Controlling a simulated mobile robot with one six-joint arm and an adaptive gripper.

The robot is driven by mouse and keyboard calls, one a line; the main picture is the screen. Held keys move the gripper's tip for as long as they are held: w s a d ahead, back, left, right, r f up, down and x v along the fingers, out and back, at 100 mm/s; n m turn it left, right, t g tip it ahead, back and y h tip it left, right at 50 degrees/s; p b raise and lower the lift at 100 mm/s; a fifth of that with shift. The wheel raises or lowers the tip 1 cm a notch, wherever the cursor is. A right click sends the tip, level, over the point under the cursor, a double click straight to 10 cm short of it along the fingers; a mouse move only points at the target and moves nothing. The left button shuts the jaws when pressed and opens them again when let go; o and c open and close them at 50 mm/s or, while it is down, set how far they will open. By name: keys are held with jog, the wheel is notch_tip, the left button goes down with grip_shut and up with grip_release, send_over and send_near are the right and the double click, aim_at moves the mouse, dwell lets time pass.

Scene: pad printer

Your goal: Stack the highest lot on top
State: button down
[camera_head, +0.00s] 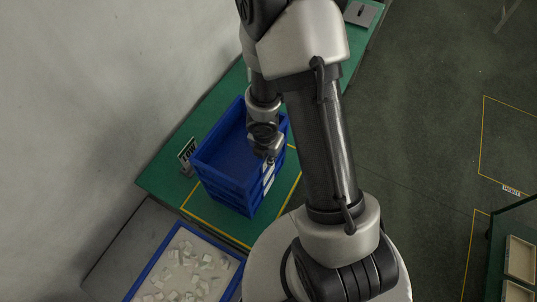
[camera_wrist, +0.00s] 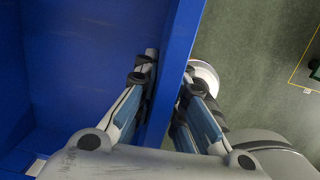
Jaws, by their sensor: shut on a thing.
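A stack of blue crates (camera_head: 232,192) stands on a green table inside a yellow outline. The top crate looks empty where its inside shows. White labels, too small to read, are on the stack's right side. My gripper (camera_head: 268,160) is at the right wall of the top crate. In the wrist view, my gripper (camera_wrist: 170,68) is shut on the blue crate's wall (camera_wrist: 174,50), one finger inside and one outside. I cannot tell whether this crate rests on the one below. My arm hides part of the stack.
A "LOW" sign (camera_head: 187,153) stands on the green table (camera_head: 160,180) left of the stack. A blue-rimmed tray (camera_head: 150,264) with small white pieces is at the lower left. Another green table (camera_head: 497,262) with trays is at the lower right. Open floor lies between.

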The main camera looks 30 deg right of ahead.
jog(key=shift+f, duration=0.3)
jog(key=c, duration=1.6)
grip_release()
jog(key=shift+r, duration=0.15)
jog(key=shift+s+a+r+p, duration=0.15)
jog(key=shift+r+p, duration=0.9)
jog(key=shift+r, duration=0.15)
jog(key=shift+s+a+r+p, duration=0.1)
jog(key=shift+r+p, duration=0.9)
jog(key=shift+r, duration=0.25)
jog(key=shift+s+a+r+p, duration=0.15)
jog(key=shift+r+p, duration=0.9)
jog(key=shift+r, duration=0.15)
jog(key=shift+r, duration=0.1)
notch_tip(320, 180, up, 4)
jog(key=p, duration=0.4)
